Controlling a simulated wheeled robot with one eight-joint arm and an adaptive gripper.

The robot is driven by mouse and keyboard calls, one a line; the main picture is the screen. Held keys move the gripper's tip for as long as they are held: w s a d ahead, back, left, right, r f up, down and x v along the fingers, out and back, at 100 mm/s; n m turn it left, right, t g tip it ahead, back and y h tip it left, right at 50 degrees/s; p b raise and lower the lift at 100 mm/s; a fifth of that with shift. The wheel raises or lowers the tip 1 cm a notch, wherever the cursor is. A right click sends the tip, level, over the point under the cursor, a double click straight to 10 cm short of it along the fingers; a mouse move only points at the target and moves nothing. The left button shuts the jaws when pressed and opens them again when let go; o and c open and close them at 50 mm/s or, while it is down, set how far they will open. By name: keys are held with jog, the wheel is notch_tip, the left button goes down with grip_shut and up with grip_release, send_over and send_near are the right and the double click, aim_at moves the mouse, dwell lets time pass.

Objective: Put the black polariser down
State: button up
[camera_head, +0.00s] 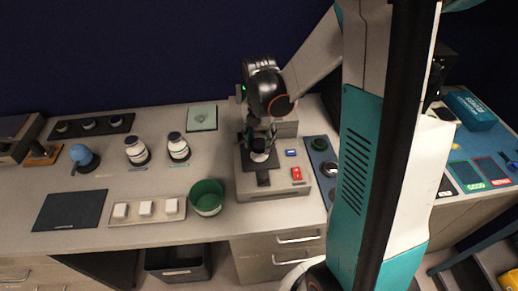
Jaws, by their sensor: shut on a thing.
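My gripper (259,138) reaches down from above over a grey bench device (272,186) with a dark flat top, a blue button and a red button. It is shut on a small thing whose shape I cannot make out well. A small white and dark round item (259,150) shows at the fingertips, over the dark part of the device. Whether this is the black polariser, and whether it touches the device, I cannot tell. The arm and fingers hide part of it.
A green tub (207,197) stands left of the device, beside a tray with white blocks (146,222). Two white jars (137,151) (178,147) and a blue ball (84,157) stand farther left. A blue strip (320,155) with round items lies right. A black mat (70,210) is bare.

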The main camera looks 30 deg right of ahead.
aim_at(259, 144)
jog(key=shift+f+b, duration=0.4)
jog(key=shift+f, duration=1.4)
jog(key=shift+f, duration=0.2)
jog(key=o, duration=1)
jog(key=shift+o, duration=0.2)
jog(key=shift+r, duration=0.1)
jog(key=shift+r, duration=0.1)
notch_tip(259, 144, up, 12)
jog(key=p, duration=0.2)
jog(key=shift+p, duration=0.4)
